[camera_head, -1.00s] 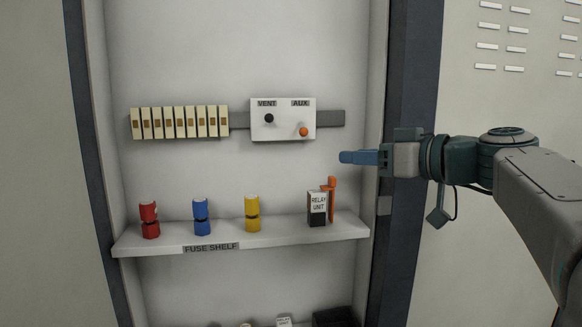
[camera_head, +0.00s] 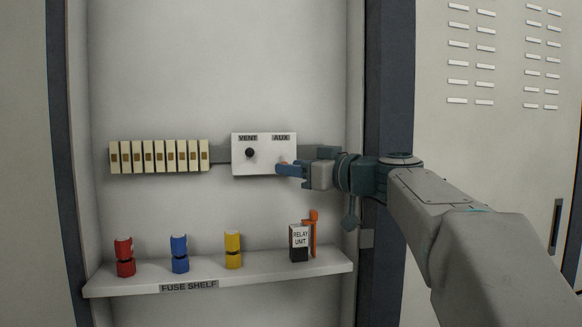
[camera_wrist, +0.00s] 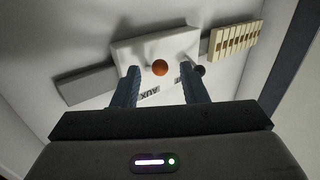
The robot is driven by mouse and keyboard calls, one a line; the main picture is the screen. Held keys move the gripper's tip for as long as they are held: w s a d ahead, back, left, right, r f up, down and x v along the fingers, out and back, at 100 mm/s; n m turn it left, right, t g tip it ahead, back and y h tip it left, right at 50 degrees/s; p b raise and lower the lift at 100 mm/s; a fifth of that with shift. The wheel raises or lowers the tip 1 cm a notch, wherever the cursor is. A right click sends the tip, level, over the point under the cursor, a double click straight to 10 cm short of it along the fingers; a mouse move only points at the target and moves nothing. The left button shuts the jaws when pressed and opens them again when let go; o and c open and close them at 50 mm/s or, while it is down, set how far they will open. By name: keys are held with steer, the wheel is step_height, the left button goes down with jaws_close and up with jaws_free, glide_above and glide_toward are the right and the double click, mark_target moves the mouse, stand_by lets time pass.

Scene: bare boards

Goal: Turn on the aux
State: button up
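A white switch box (camera_head: 239,168) on the cabinet's back wall carries the labels VENT and AUX. A black toggle knob (camera_head: 250,152) sits under VENT. The orange AUX knob is mostly hidden behind my gripper (camera_head: 281,168) in the head view. In the wrist view the orange knob (camera_wrist: 160,67) shows between and just beyond the two blue fingertips of my gripper (camera_wrist: 160,82). The fingers are apart, with nothing between them. I cannot tell if a finger touches the knob. The box (camera_wrist: 178,47) appears upside down there.
A row of cream breakers (camera_head: 158,156) is left of the box on a grey rail. Below, the fuse shelf (camera_head: 220,283) holds red, blue and yellow fuses and a relay unit (camera_head: 299,238) with an orange lever. The cabinet's right frame (camera_head: 386,90) is beside my arm.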

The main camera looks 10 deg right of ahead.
steer(key=shift+w+a, duration=0.25)
steer(key=shift+w, duration=0.1)
steer(key=shift+c, duration=0.2)
jaws_close()
